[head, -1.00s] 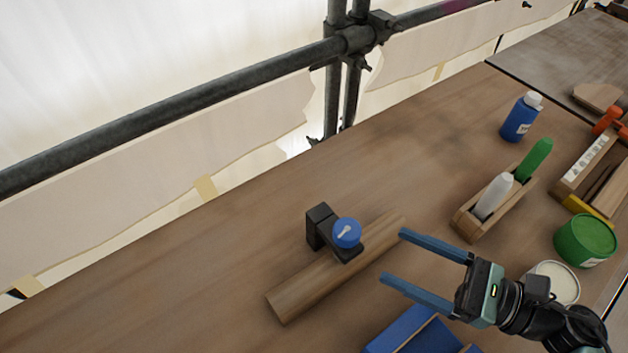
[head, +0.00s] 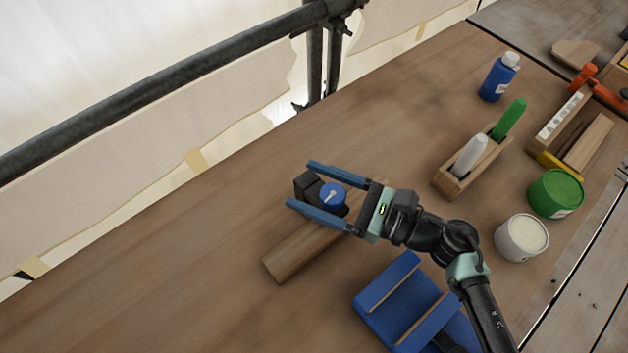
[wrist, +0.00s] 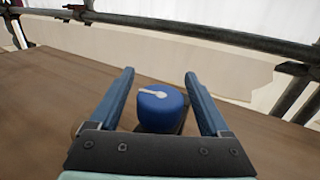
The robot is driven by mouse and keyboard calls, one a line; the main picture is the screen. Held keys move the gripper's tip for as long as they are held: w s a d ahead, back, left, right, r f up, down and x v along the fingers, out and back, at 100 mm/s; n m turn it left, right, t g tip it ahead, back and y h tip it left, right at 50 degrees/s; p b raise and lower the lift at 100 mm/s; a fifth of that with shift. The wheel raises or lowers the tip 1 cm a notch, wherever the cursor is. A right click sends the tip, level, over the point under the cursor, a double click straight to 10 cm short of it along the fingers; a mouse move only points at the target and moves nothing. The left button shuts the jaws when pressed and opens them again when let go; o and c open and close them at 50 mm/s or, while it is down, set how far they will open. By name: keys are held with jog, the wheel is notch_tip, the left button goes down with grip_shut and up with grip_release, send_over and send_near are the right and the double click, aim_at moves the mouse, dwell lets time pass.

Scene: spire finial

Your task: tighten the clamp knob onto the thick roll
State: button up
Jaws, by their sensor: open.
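The blue clamp knob (head: 332,196) has a pale pointer mark on its top and sits on a dark clamp (head: 307,186). The clamp stands at the thick wooden roll (head: 298,250), which lies on the bench. My gripper (head: 298,184) is open, with its two blue fingers on either side of the knob. In the wrist view the knob (wrist: 161,108) stands between the fingers with a gap on both sides, and its pointer mark shows. My gripper hides part of the roll, and the clamp is mostly hidden in the wrist view.
A blue cradle (head: 375,300) with wooden strips lies in front. A wooden holder (head: 453,187) with a white and a green marker, a blue bottle (head: 499,77), a green tin (head: 555,194) and a white tub (head: 521,238) stand to the right. The bench at left is clear.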

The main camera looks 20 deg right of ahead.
jog(key=shift+c, duration=0.2)
grip_shut()
dwell(0.3)
jog(key=shift+m+t+h, duration=0.4)
jog(key=shift+h, duration=0.1)
